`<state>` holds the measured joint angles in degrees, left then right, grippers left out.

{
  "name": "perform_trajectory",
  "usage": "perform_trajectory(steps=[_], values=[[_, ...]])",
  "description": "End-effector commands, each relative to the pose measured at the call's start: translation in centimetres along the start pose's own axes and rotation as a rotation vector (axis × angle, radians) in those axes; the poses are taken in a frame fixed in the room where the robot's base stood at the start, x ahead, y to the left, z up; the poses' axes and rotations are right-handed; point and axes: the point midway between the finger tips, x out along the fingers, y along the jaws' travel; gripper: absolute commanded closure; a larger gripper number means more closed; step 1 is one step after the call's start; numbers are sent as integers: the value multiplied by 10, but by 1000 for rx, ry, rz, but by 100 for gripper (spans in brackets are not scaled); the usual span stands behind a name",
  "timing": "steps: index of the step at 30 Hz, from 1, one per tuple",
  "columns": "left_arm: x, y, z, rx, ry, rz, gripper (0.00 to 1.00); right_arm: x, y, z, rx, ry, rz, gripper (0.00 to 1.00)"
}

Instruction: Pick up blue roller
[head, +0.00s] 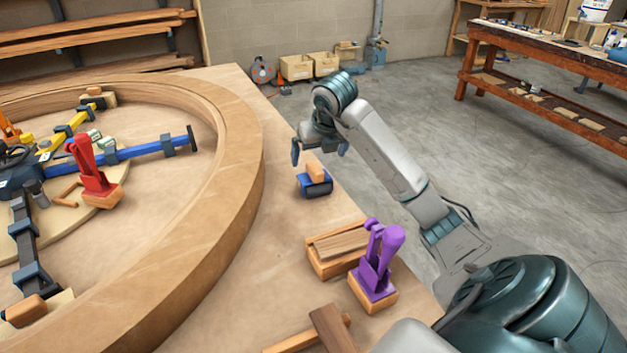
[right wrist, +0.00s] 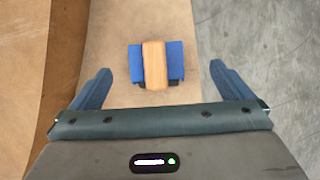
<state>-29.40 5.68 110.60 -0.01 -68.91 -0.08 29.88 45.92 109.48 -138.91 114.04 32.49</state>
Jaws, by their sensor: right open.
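The blue roller (head: 315,185) sits on the wooden table near its right edge, with a light wooden block on top as its handle. It also shows in the right wrist view (right wrist: 135,64), centred between and beyond the fingertips, with the wooden handle (right wrist: 154,64) across its middle. My right gripper (head: 319,152) is open and empty, above the far side of the roller and apart from it. Both fingers (right wrist: 161,85) show in the right wrist view, one on each side. My left gripper is not in the head view.
A large curved wooden ring (head: 245,130) stands left of the roller. A purple clamp (head: 377,265) and a wooden box with strips (head: 338,246) sit nearer on the table. A red clamp (head: 92,175) is inside the ring. The table edge drops to concrete floor at right.

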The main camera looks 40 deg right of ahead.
Motion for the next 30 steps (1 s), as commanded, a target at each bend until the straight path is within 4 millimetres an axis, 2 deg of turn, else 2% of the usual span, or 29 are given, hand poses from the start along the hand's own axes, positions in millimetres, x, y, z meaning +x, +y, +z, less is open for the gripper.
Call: perform_trajectory(steps=[6, 16, 25, 26, 30], values=[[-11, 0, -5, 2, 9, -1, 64, 11, 1, 0, -1, 0, 1, 0], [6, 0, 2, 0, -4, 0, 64, 54, 8, -4, 0, 3, 1, 0], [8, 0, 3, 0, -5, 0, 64, 61, 8, -4, -1, -1, 0, 0], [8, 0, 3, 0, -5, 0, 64, 61, 8, -4, -1, -1, 0, 2], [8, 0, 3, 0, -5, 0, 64, 61, 8, -4, -1, -1, 0, 29]])
